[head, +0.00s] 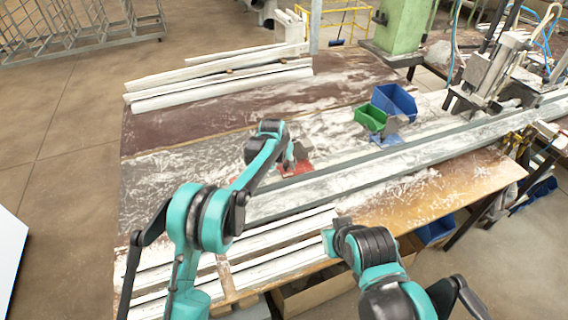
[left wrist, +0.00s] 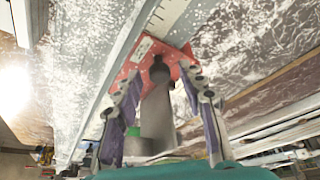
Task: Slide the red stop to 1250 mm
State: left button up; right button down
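The red stop (head: 297,169) sits on the rail (head: 345,178) across the middle of the bench. In the left wrist view its red plate (left wrist: 150,47) carries an upright grey post (left wrist: 159,108). My left gripper (head: 290,155) is down at the stop. In the left wrist view its fingers (left wrist: 162,82) stand on either side of the post, with gaps visible, so it looks open. A scale strip (left wrist: 167,14) runs beside the red plate; I cannot read its numbers. My right gripper (head: 338,228) is at the near bench edge, its fingers unclear.
A blue stop (head: 384,138) with a grey upright stands farther right along the rail. Behind it are a green bin (head: 370,117) and a blue bin (head: 396,99). White profiles (head: 220,84) lie at the back left and more lie near me. A machine (head: 495,70) stands at the right.

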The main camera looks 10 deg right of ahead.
pick_arm(q)
jog(key=shift+r, duration=0.1)
jog(key=v, duration=1.2)
